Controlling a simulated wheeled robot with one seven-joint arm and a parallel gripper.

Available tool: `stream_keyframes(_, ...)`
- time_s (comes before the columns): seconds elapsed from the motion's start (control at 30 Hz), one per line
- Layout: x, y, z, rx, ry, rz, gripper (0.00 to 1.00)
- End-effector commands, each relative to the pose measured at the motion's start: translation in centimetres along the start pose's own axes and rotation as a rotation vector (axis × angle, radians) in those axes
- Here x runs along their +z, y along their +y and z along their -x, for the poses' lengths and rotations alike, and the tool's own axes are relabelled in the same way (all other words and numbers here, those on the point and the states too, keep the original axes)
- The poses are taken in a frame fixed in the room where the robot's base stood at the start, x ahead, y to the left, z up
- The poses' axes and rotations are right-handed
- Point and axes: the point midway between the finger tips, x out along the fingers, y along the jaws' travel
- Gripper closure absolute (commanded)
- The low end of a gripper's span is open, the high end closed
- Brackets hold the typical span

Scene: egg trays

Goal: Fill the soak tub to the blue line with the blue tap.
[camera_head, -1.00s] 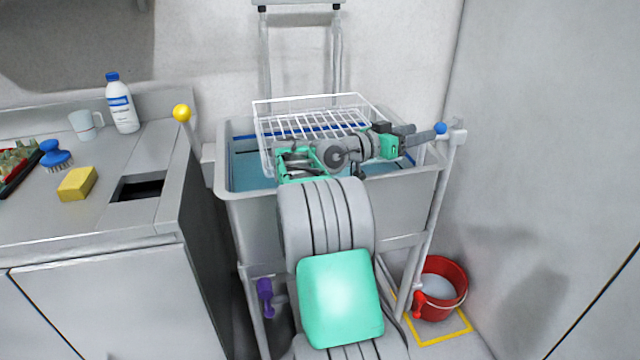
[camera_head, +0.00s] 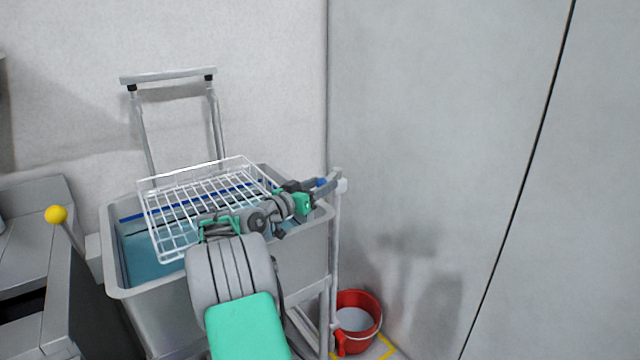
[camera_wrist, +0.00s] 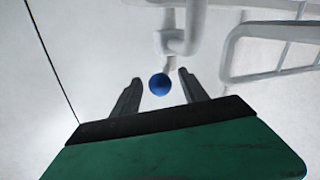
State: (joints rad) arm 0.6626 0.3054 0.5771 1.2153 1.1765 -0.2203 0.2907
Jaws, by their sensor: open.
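The soak tub (camera_head: 150,312) is a grey tub with bluish water inside, lower left in the head view. A dark blue line (camera_head: 130,218) runs along its inner wall; the exact water level against it is hard to tell. The blue tap's round knob (camera_head: 321,183) is at the tub's right corner, partly hidden by my gripper (camera_head: 324,184). In the wrist view, the blue knob (camera_wrist: 159,84) shows between the two spread fingers of my gripper (camera_wrist: 160,76), with a gap on each side. My gripper is open and holds nothing.
A white wire rack (camera_head: 205,200) lies across the tub. A yellow ball-topped lever (camera_head: 56,214) stands at the left. A red bucket (camera_head: 358,298) stands on the floor by a yellow marking (camera_head: 386,345). Grey walls close in behind and at right.

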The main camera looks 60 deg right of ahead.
Motion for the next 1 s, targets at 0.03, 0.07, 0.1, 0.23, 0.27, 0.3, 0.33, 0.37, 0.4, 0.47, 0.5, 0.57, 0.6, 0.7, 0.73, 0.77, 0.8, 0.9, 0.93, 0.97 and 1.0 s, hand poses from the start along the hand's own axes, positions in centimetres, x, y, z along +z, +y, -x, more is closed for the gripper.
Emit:
stream_keyframes(0.03, 0.01, 0.03, -0.45, 0.001, 0.000, 0.000, 0.48)
stream_keyframes(0.07, 0.01, 0.00, -0.58, 0.000, 0.000, 0.000, 0.48)
stream_keyframes(0.1, 0.00, -0.03, -0.68, -0.001, 0.000, 0.000, 0.48)
stream_keyframes(0.23, 0.00, -0.05, -0.70, -0.001, 0.000, 0.000, 0.48)
stream_keyframes(0.27, 0.00, -0.05, -0.70, -0.001, 0.000, 0.001, 0.48)
stream_keyframes(0.3, 0.01, -0.04, -0.69, -0.001, 0.000, 0.001, 0.48)
stream_keyframes(0.33, 0.00, -0.04, -0.69, -0.001, 0.000, 0.001, 0.51)
stream_keyframes(0.37, 0.01, -0.04, -0.68, -0.001, 0.000, 0.001, 0.53)
stream_keyframes(0.4, 0.01, -0.03, -0.68, -0.001, 0.000, 0.001, 0.57)
stream_keyframes(0.47, 0.01, -0.03, -0.68, -0.001, 0.000, 0.001, 0.61)
stream_keyframes(0.5, 0.01, -0.03, -0.68, -0.001, 0.000, 0.001, 0.65)
stream_keyframes(0.57, 0.01, -0.03, -0.67, -0.001, 0.000, 0.001, 0.70)
stream_keyframes(0.6, 0.01, -0.03, -0.67, -0.001, 0.000, 0.001, 0.73)
stream_keyframes(0.7, 0.01, -0.03, -0.67, -0.001, 0.000, 0.001, 0.81)
stream_keyframes(0.73, 0.01, -0.02, -0.67, -0.001, 0.000, 0.001, 0.84)
stream_keyframes(0.77, 0.01, -0.02, -0.67, -0.001, 0.000, 0.001, 0.86)
stream_keyframes(0.8, 0.01, -0.02, -0.67, -0.001, 0.000, 0.001, 0.89)
stream_keyframes(0.9, 0.01, -0.02, -0.66, -0.001, 0.000, 0.001, 0.97)
stream_keyframes(0.93, 0.01, -0.02, -0.66, -0.001, 0.000, 0.001, 1.00)
stream_keyframes(0.97, 0.01, -0.02, -0.66, -0.001, 0.000, 0.001, 1.00)
stream_keyframes(1.0, 0.01, -0.02, -0.66, -0.001, 0.000, 0.001, 1.00)
